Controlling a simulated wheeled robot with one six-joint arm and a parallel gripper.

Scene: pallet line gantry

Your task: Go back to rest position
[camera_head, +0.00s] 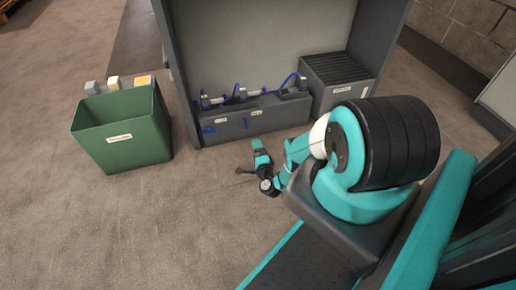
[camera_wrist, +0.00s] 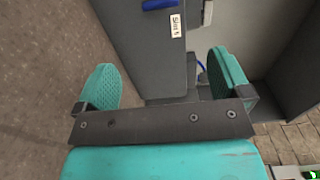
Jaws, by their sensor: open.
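My gripper (camera_wrist: 170,82) is open in the wrist view, with its two teal padded fingers wide apart and nothing between them. A grey panel with a white label and a blue handle lies beyond the fingers. In the head view my teal and black arm reaches out, and my gripper (camera_head: 249,158) is low in front of the grey cabinet's labelled front panel (camera_head: 253,119). I cannot tell from the head view how far it is from the panel.
A green bin (camera_head: 139,140) stands on the floor at left, with small blocks behind its rim. A grey cabinet (camera_head: 265,48) holds blue-handled pipework (camera_head: 240,95) and a slotted dark box (camera_head: 339,80). The floor between the bin and my arm is clear.

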